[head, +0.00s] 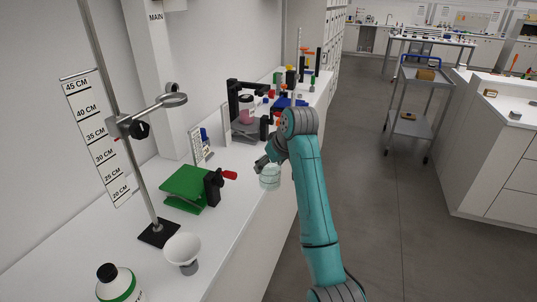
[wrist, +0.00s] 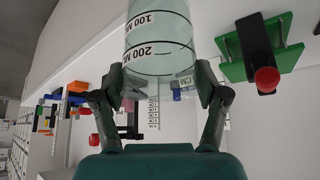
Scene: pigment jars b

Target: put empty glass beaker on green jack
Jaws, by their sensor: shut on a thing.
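The clear glass beaker (head: 270,178) is empty and held by my gripper (head: 266,164) above the front edge of the white bench. In the wrist view the beaker (wrist: 160,38) shows 100 and 200 ML marks, and the fingers of my gripper (wrist: 160,88) press on both its sides. The green jack (head: 188,186) stands on the bench to the left of the beaker, with a bare flat top and a red knob. It also shows at the upper right of the wrist view (wrist: 232,58). The beaker is apart from the jack.
A stand with a ring (head: 155,235) and height scale (head: 95,130) rises left of the jack. A white bowl (head: 182,248) and a white bottle (head: 118,284) stand at the near end. Another jack with a pink jar (head: 246,114) stands farther back.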

